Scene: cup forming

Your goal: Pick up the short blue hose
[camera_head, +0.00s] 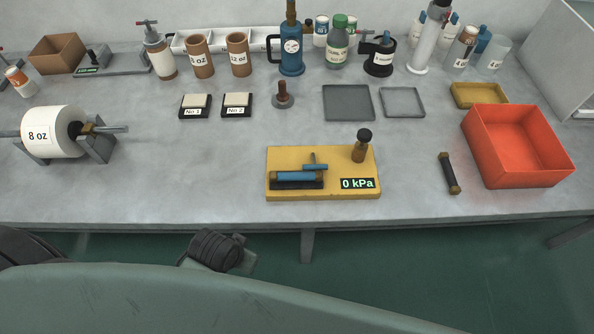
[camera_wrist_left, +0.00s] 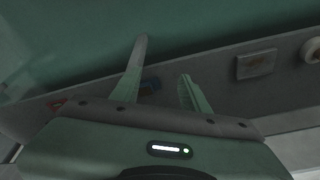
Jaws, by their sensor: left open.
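The short blue hose (camera_head: 296,176), with brass-coloured ends, lies in a dark cradle on the left part of a yellow test board (camera_head: 320,194). A small blue bar with a grey pin (camera_head: 315,167) sits just behind it. My left gripper (camera_wrist_left: 164,58) shows in the left wrist view with its two fingers apart and nothing between them. Its fingers are not seen in the head view, and the hose cannot be made out in the wrist view. My right gripper is in neither view.
A black hose (camera_head: 449,173) with brass-coloured ends lies right of the board, beside an orange-red bin (camera_head: 517,180). A large 8 oz roll (camera_head: 55,132) stands at the left. Cups, bottles and trays line the back. The table (camera_head: 180,170) is clear left of the board.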

